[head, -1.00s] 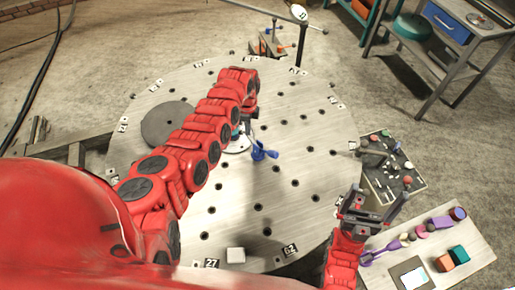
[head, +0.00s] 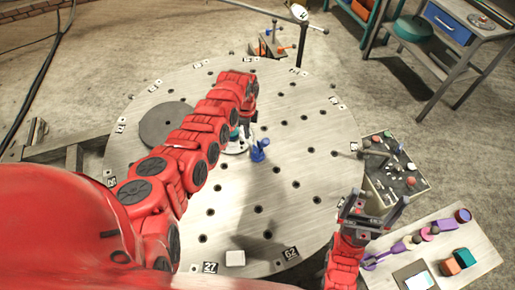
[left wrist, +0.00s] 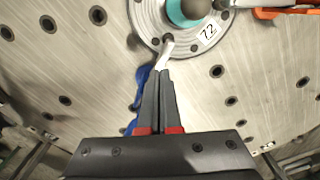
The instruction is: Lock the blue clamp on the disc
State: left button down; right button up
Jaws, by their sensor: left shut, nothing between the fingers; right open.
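The blue clamp (head: 259,152) stands on the large round metal table, right beside a small pale disc (head: 238,147). Its blue part looks upright in the head view. In the left wrist view the blue clamp (left wrist: 142,88) is partly hidden behind my fingers. There the grey disc (left wrist: 150,22) carries a teal part with a dark knob and a "72" label. My left gripper (left wrist: 164,72) is shut and empty; a pale lever lies just past its tips, close to the disc's rim. My right gripper (head: 380,197) is open and empty at the table's right edge, away from the clamp.
The round table (head: 215,225) has many holes. A tool tray (head: 395,165) and a side table (head: 460,262) with coloured parts stand at the right.

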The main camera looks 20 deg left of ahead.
pick_arm(q)
jog(key=shift+r, duration=0.15)
notch_tip(320, 180, up, 7)
jog(key=p, duration=0.6)
jog(key=shift+p, duration=0.35)
jog(key=shift+s+f, duration=0.1)
jog(key=shift+f, duration=0.1)
